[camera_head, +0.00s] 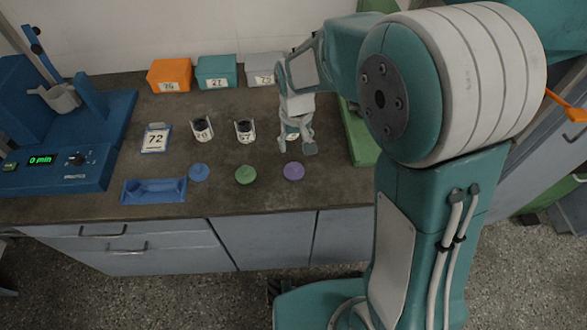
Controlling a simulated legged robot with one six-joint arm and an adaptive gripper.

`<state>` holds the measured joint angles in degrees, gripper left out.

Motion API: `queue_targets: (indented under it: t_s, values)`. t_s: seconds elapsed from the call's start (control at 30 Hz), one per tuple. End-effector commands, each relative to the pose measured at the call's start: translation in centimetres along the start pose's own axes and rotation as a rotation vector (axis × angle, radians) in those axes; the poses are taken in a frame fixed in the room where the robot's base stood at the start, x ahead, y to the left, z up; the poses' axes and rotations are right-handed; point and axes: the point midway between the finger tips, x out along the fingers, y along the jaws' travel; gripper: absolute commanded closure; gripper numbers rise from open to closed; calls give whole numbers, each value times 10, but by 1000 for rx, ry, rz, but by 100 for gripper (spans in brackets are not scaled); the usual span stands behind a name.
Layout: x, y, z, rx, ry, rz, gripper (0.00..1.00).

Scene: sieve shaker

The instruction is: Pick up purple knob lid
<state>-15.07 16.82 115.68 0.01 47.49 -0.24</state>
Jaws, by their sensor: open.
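The purple knob lid (294,171) lies on the dark counter (225,190) near its front edge. It is the rightmost of three round lids in a row. My gripper (295,150) is open and points down just behind and above the purple lid, apart from it in the picture. A container with a pale label stands behind my gripper's fingers and is mostly hidden. I cannot tell whether the fingers touch that container.
A green lid (246,175) and a blue lid (198,172) lie left of the purple one. Two labelled jars (244,131) stand behind them. A blue tray (153,191), a blue shaker machine (60,140) and orange (169,75), teal (216,72) and grey boxes are around. A green object (359,135) stands right.

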Motion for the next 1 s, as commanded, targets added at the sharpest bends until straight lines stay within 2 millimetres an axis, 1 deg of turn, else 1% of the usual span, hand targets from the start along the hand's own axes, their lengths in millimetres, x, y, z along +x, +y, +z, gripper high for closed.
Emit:
queue_targets:
  t_s: [0.1,0.2,0.3,0.47,0.6,0.7,0.8,1.0]
  values:
    - [20,0,1,0,-7,0,27]
    - [36,0,1,1,-4,0,27]
    - [47,0,1,1,-3,0,27]
    - [60,-1,0,1,-3,0,27]
    - [82,-4,-3,1,-5,0,27]
    - [96,-4,-3,2,-4,0,27]
    - [102,-4,-3,2,-2,0,27]
    - [103,-4,-4,2,0,0,27]
